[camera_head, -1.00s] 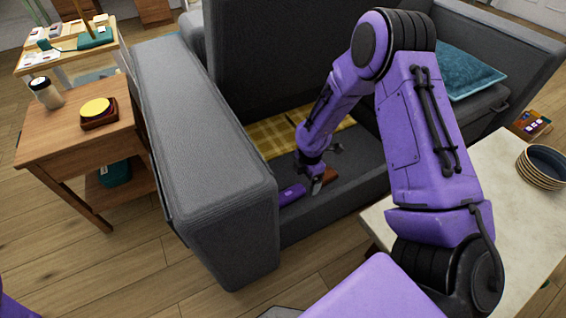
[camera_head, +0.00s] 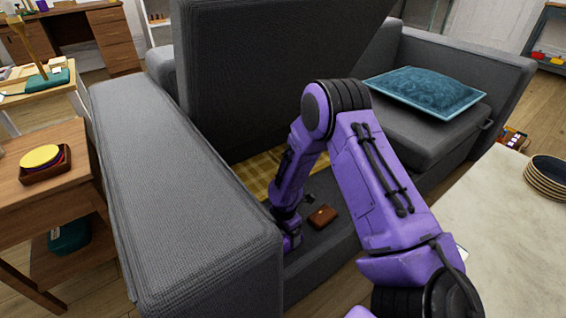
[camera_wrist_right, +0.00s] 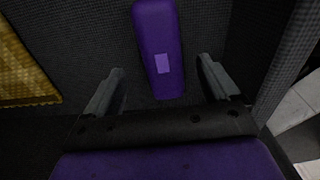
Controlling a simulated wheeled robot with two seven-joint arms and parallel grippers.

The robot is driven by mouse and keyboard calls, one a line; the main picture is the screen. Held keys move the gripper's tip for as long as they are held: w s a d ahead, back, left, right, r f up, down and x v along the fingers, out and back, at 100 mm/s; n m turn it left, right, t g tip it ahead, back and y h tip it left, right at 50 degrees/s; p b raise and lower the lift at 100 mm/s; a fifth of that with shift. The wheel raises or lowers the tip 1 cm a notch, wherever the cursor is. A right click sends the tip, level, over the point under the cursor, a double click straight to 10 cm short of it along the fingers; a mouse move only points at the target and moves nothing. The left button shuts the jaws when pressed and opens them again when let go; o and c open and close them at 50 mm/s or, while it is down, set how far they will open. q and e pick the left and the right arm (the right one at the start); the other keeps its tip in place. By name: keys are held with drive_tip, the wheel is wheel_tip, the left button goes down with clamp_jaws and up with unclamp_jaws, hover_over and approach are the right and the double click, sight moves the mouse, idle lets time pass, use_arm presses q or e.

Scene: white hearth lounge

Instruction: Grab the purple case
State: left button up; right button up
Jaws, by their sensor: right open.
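The purple case (camera_wrist_right: 157,35) is a long rounded box with a pale square label. In the right wrist view it lies on dark grey fabric, its near end between the two fingertips. My right gripper (camera_wrist_right: 161,74) is open, with a gap on each side of the case. In the head view the right gripper (camera_head: 290,222) points down into the opened sofa seat, beside the grey armrest. A bit of purple shows low at the gripper there, but the case is mostly hidden. My left gripper is out of view.
A brown wallet-like item (camera_head: 323,216) lies just right of the gripper. The armrest (camera_head: 190,190) rises close on the left, and the raised seat panel (camera_head: 270,70) stands behind. A yellow checked cloth (camera_head: 262,172) lies in the sofa. A pale table (camera_head: 500,215) is at the right.

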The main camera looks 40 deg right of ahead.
drive_tip(key=f+b, duration=0.1)
drive_tip(key=f, duration=0.1)
drive_tip(key=f+b, duration=0.2)
drive_tip(key=f, duration=0.1)
drive_tip(key=shift+s+a+f, duration=0.15)
drive_tip(key=shift+a, duration=0.05)
drive_tip(key=shift+f, duration=0.15)
drive_tip(key=shift+c, duration=0.3)
drive_tip(key=c, duration=1)
drive_tip(key=shift+r, duration=0.2)
